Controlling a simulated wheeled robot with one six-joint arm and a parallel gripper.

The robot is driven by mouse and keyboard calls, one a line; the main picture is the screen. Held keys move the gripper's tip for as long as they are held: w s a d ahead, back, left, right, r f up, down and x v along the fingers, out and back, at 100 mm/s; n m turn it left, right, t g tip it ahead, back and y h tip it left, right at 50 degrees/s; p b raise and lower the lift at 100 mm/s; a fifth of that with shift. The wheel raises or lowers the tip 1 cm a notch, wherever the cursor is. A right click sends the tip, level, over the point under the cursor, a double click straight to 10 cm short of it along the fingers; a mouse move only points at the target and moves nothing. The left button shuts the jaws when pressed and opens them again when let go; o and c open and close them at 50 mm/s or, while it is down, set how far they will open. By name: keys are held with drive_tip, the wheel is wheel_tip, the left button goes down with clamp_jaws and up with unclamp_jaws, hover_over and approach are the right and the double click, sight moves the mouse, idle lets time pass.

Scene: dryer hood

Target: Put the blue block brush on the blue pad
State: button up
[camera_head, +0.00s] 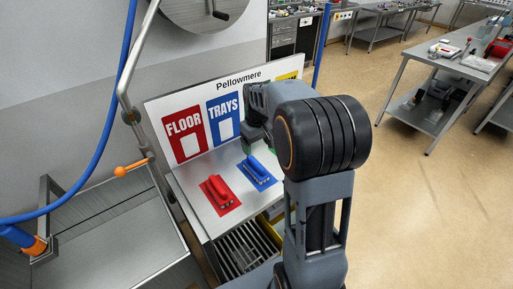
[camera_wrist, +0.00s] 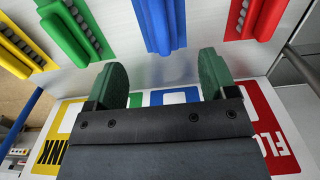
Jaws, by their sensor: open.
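The blue block brush (camera_head: 256,165) lies on the blue pad (camera_head: 268,183) on the sloping steel shelf, under the TRAYS sign. Blue also shows at the top middle of the wrist view, where the blue brush (camera_wrist: 163,22) lies ahead of my fingers. My gripper (camera_wrist: 162,78) is open and empty, its two green fingertips spread apart with bare steel between them. In the head view my wrist and arm hide most of the gripper, which is above and behind the blue brush.
A red brush (camera_head: 216,190) sits on a red pad left of the blue one. Green (camera_wrist: 72,30) and yellow (camera_wrist: 18,45) brushes show in the wrist view. The sign panel (camera_head: 170,100) rises behind the shelf. A sink (camera_head: 120,240) and blue hose (camera_head: 103,130) are at left.

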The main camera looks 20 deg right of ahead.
drive_tip(key=s+a+r+m+t, duration=0.1)
drive_tip(key=s+a, duration=0.3)
drive_tip(key=s, duration=0.4)
drive_tip(key=s+a+r+m+t, duration=0.1)
drive_tip(key=s+a+r+t, duration=0.2)
drive_tip(key=s, duration=0.6)
drive_tip(key=shift+a+r+t, duration=0.3)
drive_tip(key=shift+a+r, duration=0.2)
drive_tip(key=shift+a, duration=0.4)
